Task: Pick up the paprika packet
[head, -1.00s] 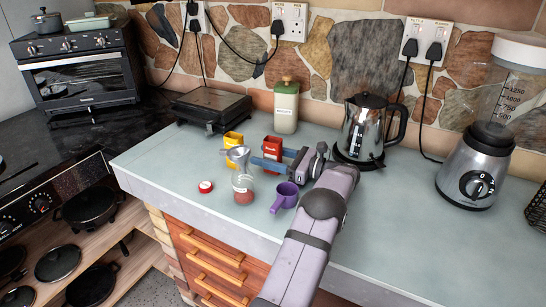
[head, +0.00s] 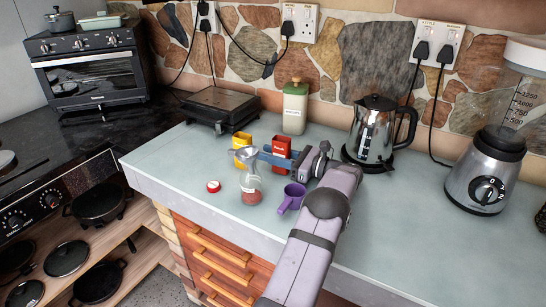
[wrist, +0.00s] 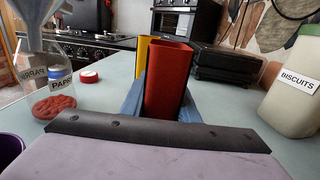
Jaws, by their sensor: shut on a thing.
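The red packet (head: 281,147), which I take for the paprika packet, stands upright between the blue fingers of my gripper (head: 277,158). In the wrist view the red packet (wrist: 167,85) fills the space between the fingers, and the gripper (wrist: 160,105) is shut on it. I see no writing on its visible faces. The fingers hide part of its sides, and its base is hidden, so I cannot tell how far it is off the counter.
A yellow packet (head: 241,142) stands just beyond. A paprika-labelled jar (head: 251,187) with a funnel (head: 247,155), a red lid (head: 213,186) and a purple cup (head: 292,197) are near. A biscuits bottle (head: 295,108) and kettle (head: 374,130) stand behind. The front-left counter (head: 175,165) is clear.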

